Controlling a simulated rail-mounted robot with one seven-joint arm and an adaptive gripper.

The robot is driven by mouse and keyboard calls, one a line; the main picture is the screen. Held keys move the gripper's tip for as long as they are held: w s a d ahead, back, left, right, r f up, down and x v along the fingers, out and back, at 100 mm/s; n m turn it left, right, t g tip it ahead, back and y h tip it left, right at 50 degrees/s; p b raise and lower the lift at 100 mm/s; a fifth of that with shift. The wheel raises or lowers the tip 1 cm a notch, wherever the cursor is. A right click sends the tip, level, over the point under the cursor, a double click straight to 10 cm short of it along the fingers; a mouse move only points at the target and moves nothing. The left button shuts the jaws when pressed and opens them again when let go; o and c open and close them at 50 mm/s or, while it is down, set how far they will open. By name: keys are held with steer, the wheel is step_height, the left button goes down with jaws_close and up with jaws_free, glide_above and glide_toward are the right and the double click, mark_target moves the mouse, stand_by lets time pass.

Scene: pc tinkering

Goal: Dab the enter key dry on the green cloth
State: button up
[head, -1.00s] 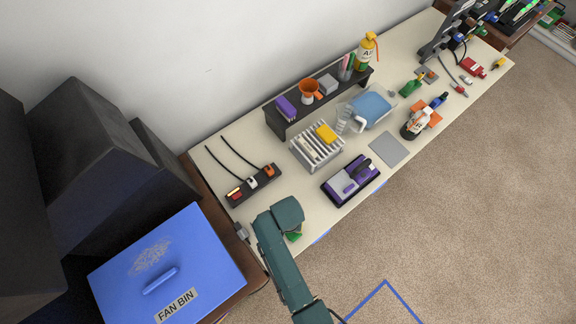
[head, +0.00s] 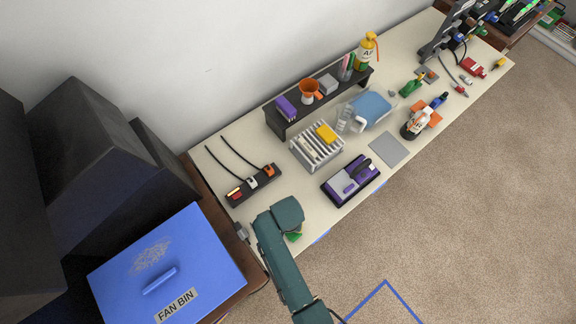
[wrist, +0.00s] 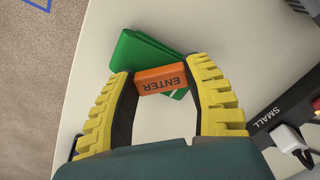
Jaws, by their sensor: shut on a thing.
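In the wrist view my gripper (wrist: 161,88) has its two yellow ribbed fingers shut on the orange enter key (wrist: 161,78), whose printed ENTER label reads upside down there. The green cloth (wrist: 140,53) is folded on the pale table beneath and just beyond the key. The key overlaps the cloth in this view; whether it touches the cloth I cannot tell. In the head view only a bit of the green cloth (head: 294,237) shows beside my arm, which hides the gripper and key.
A black power strip (head: 254,185) with plugs lies near the wall side. A purple and grey device (head: 351,180) sits farther along the table (head: 311,205). The blue FAN BIN (head: 168,265) stands at the left. The table's front edge is close to the cloth.

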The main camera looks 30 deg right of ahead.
stand_by(0.3)
step_height(320, 180, up, 7)
steer(key=p, duration=0.7)
steer(key=shift+r+p, duration=0.1)
steer(key=shift+p, duration=0.2)
